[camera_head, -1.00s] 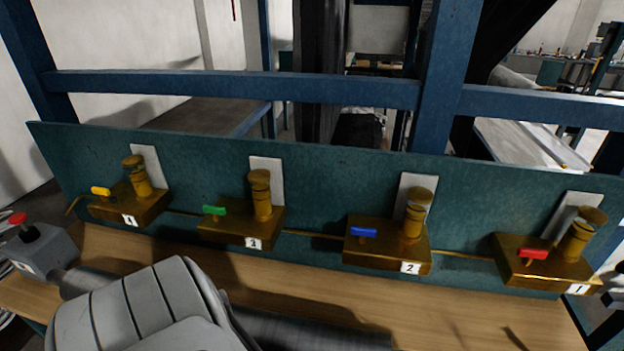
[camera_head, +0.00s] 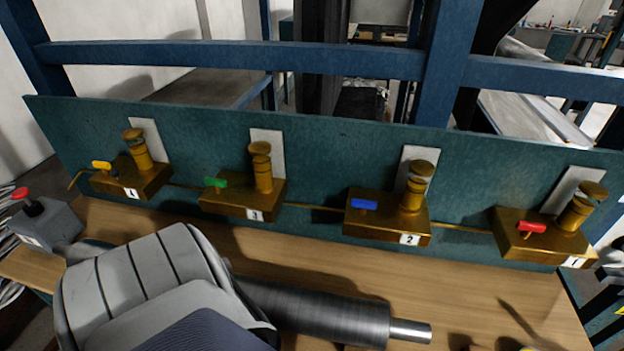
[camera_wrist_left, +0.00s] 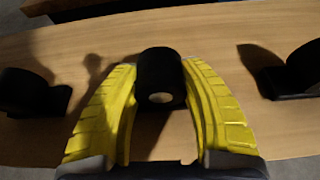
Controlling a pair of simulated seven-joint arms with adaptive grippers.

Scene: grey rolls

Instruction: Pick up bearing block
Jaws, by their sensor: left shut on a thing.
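In the left wrist view, a dark rounded bearing block (camera_wrist_left: 160,70) with a pale round spot on its near face sits between the yellow fingers of my left gripper (camera_wrist_left: 162,108). The fingers are closed around it from both sides, over the wooden bench (camera_wrist_left: 210,35). Another dark block (camera_wrist_left: 35,95) lies at the left, and one more (camera_wrist_left: 300,72) at the right edge. The left gripper's fingers do not show in the head view. My right gripper is in neither view.
A grey steel roll (camera_head: 318,310) with a thin shaft end lies at the bench front in the head view. Brass valve blocks numbered 1 to 4, such as block 2 (camera_head: 385,228), line the teal back panel (camera_head: 335,150). A red-button box (camera_head: 45,225) stands at the left.

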